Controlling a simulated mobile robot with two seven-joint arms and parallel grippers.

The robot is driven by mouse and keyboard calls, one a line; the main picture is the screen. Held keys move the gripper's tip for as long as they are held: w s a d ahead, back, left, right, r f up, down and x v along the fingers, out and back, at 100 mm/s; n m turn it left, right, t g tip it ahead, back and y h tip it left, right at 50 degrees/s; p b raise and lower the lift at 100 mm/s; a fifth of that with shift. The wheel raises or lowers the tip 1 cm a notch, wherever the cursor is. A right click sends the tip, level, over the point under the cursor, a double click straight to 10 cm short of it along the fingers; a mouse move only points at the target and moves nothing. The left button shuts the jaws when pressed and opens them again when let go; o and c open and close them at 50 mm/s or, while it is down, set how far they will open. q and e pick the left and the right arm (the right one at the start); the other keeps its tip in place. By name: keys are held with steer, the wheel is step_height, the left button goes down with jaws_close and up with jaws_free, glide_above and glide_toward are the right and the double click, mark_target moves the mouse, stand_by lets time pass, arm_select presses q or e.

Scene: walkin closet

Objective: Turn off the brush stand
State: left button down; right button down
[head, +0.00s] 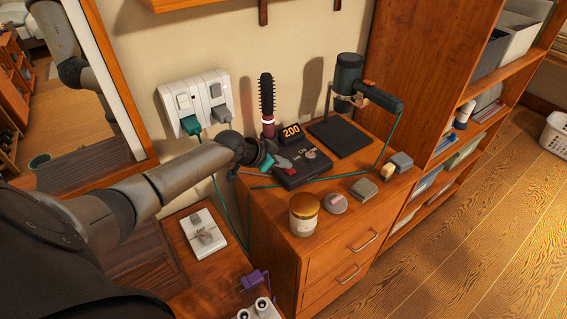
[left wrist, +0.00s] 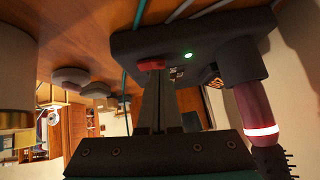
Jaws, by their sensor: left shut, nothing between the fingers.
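The brush stand (head: 310,172) is a dark box on top of the wooden cabinet, with a round hot brush (head: 267,97) upright at its back left. A small display (head: 290,133) beside the brush reads 200 in orange. In the left wrist view the stand (left wrist: 228,38) shows a lit green light (left wrist: 188,55), a red switch (left wrist: 151,64) and a glowing band on the brush (left wrist: 261,130). My left gripper (head: 270,163) is at the stand's near left edge. Its shut fingertips (left wrist: 153,76) are at the red switch; I cannot tell if they touch. My right gripper is out of view.
A hair dryer (head: 378,97) sits on a black stand behind right. A jar (head: 304,214) and several small items line the cabinet front. Wall sockets (head: 203,98) hold plugs with green cord running across the cabinet top. A mirror stands at left.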

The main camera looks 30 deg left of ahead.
arm_select(q)
steer(key=shift+a+f+b, duration=0.15)
steer(key=shift+f+b, duration=0.3)
steer(key=shift+b, duration=0.05)
steer(key=shift+r, duration=0.15)
steer(key=shift+s, duration=0.1)
steer(key=shift+p, duration=0.35)
steer(key=shift+s+d+p, duration=0.2)
steer(key=shift+d+p, duration=0.4)
steer(key=shift+p, duration=0.05)
steer(key=shift+s+d, duration=0.1)
steer(key=shift+d, duration=0.15)
steer(key=shift+r, duration=0.1)
